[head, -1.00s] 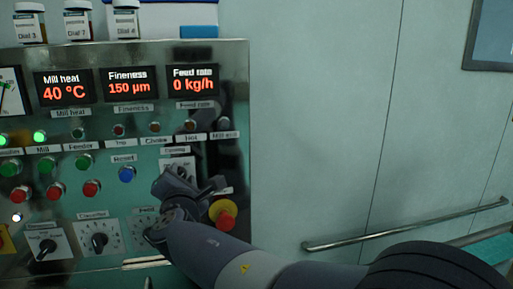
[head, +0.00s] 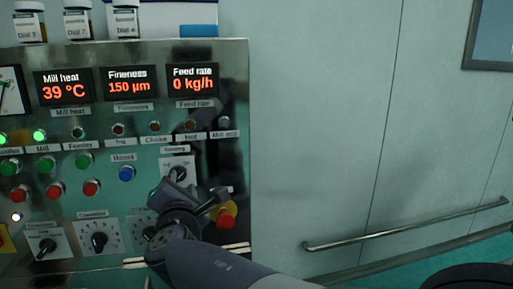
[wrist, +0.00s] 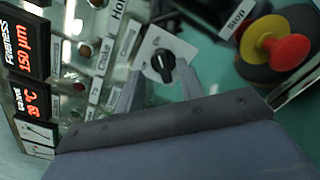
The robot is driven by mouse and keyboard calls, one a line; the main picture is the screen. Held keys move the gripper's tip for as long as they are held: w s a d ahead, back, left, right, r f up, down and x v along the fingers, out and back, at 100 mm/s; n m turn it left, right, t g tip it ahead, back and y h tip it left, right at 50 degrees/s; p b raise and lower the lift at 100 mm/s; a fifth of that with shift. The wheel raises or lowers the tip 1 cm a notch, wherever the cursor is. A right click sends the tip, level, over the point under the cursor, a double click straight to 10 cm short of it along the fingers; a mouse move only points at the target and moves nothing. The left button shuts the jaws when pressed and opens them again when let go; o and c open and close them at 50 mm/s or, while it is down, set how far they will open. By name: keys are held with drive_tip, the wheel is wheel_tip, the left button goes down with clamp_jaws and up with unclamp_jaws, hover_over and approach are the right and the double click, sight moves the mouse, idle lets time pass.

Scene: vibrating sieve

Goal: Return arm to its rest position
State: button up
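My gripper (head: 176,184) is in front of the lower right of the control panel (head: 240,75), and my arm reaches up to it from the bottom of the head view. In the wrist view my gripper (wrist: 158,90) has its two grey fingers apart with nothing held between them. A black selector knob (wrist: 162,64) on a white plate lies beyond the fingertips, and it also shows just above the gripper in the head view (head: 178,173). My arm and gripper hide part of the panel's lower dials.
A red and yellow stop button (head: 226,214) is right beside the gripper; the wrist view also shows it (wrist: 276,40). Coloured buttons and dials cover the panel. Several jars (head: 77,22) stand on top. A handrail (head: 400,230) runs along the wall at right.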

sight(182, 173)
drive_tip(key=x, duration=0.5)
drive_tip(key=shift+r+p, duration=0.15)
drive_tip(key=shift+p, duration=0.15)
drive_tip(key=shift+s+r+n+p, duration=0.2)
drive_tip(key=shift+n+p, duration=0.4)
drive_tip(key=shift+p, duration=0.45)
drive_tip(key=n+p, duration=0.1)
drive_tip(key=p, duration=0.2)
drive_tip(key=n+p, duration=0.2)
drive_tip(key=p, duration=0.1)
drive_tip(key=shift+a+r, duration=0.1)
drive_tip(key=shift+a, duration=0.2)
drive_tip(key=n+p, duration=0.2)
drive_tip(key=p, duration=0.2)
drive_tip(key=shift+s+a+n, duration=0.1)
drive_tip(key=shift+a+n, duration=0.05)
drive_tip(key=shift+n, duration=0.15)
drive_tip(key=shift+n+p, duration=0.4)
drive_tip(key=shift+p, duration=0.35)
drive_tip(key=shift+f, duration=0.2)
